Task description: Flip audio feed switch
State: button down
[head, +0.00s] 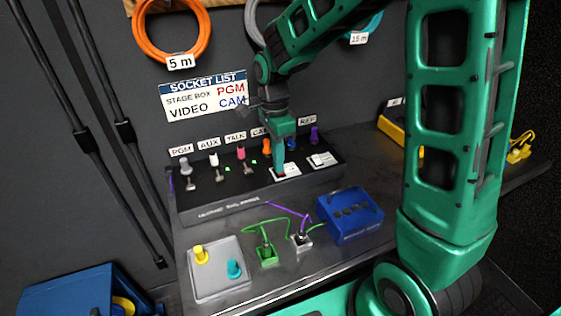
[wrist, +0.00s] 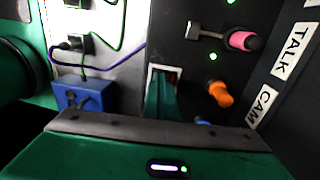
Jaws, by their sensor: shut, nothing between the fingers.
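A dark sloped panel (head: 222,199) on the bench carries plugs, small lights and two white-framed switches. One switch (head: 290,172) is below the CAM label, and the other switch (head: 322,160) is to its right, below REF. My gripper (head: 279,172) points down, shut and empty, with its tip at the left switch. I cannot read which switch is the audio feed.
Pink (wrist: 244,41) and orange (wrist: 221,94) plugs stand close to my fingers. In front of the panel are a blue box (head: 349,214), a green plug block (head: 267,254) with cables, and a grey plate (head: 216,268) with yellow and teal knobs. A yellow case (head: 397,130) sits right.

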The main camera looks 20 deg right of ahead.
jog(key=shift+w+r, duration=0.15)
jog(key=shift+w, duration=0.4)
jog(key=shift+w+r, duration=0.25)
jog(key=shift+r, duration=0.15)
jog(key=shift+w+r, duration=0.3)
jog(key=shift+r, duration=0.25)
jog(key=shift+w+r, duration=0.3)
jog(key=shift+r, duration=0.25)
notch_tip(320, 180, up, 7)
jog(key=s, duration=0.1)
jog(key=shift+s+r, duration=0.2)
jog(key=shift+s, duration=0.1)
